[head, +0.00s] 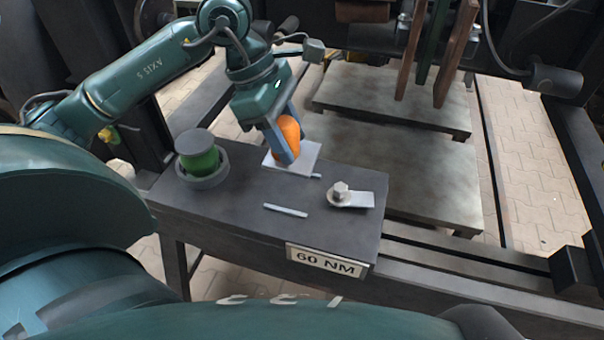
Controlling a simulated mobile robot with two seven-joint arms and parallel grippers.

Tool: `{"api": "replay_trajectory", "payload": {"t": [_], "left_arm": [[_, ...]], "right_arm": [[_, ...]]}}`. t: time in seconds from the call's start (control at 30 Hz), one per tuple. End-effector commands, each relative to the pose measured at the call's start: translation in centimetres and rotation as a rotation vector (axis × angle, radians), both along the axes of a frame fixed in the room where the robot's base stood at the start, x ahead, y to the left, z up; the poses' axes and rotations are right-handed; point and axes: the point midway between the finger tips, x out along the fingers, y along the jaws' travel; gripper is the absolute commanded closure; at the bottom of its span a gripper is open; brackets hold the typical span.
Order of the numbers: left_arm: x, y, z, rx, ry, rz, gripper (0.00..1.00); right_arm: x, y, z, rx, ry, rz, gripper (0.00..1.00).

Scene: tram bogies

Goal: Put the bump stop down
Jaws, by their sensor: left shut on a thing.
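In the head view an orange bump stop (290,131) is held between the blue-grey fingers of my left gripper (283,140). The gripper points down and is shut on it. The bump stop is over a light grey square plate (305,159) on the dark bench (235,208). The front finger covers part of the bump stop. I cannot tell whether its lower end touches the plate. My right gripper is not in view.
A green cylinder with a dark top (199,156) stands in a round dark holder (207,179) at the bench's left. A thin light rod (285,210) and a bolt with a flat tab (342,190) lie on the bench. A "60 NM" sign (326,262) is on its front edge.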

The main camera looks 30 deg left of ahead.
Motion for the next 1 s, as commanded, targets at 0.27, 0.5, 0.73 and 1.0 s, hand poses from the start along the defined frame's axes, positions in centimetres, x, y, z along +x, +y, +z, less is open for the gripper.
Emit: {"api": "replay_trajectory", "payload": {"t": [0.27,0.5,0.73,1.0], "left_arm": [[0.0,0.0,-4.6,0.000,0.002,0.000,0.93],[-0.1,0.0,-7.0,0.001,0.005,-0.001,0.93],[0.0,0.0,-8.7,0.000,0.000,-0.002,0.93],[0.0,0.0,-9.1,0.002,0.001,-0.002,0.58]], "right_arm": [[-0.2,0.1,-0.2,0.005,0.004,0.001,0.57],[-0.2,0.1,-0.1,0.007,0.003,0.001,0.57],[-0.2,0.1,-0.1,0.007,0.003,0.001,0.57],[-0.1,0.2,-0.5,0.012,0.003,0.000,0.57]]}}
